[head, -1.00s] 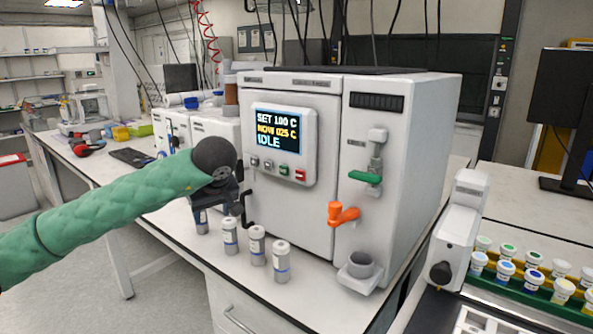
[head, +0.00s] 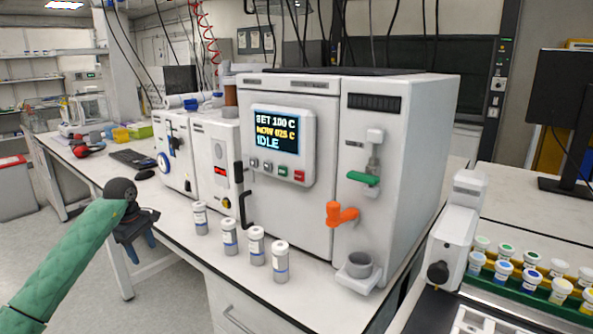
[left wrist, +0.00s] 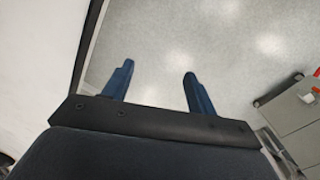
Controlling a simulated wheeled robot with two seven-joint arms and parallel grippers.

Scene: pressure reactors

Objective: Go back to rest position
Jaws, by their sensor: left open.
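My left gripper (head: 140,250) hangs beside the bench's left front edge, over the floor, fingers pointing down. In the left wrist view its two blue fingers (left wrist: 160,85) are apart with nothing between them, and grey floor shows beyond. My right gripper is in neither view. The white pressure reactor (head: 290,190) stands on the bench; its screen (head: 277,133) reads SET 100 C, NOW 025 C, IDLE. A row of several small silver canisters (head: 256,246) stands upright in front of it, apart from my gripper.
The white bench (head: 190,243) has its front edge close to my left gripper. A grey cup (head: 359,265) sits under the reactor's orange valve handle (head: 341,214). A green rack (head: 505,283) with capped vials is at right. Open floor (head: 60,235) lies at left.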

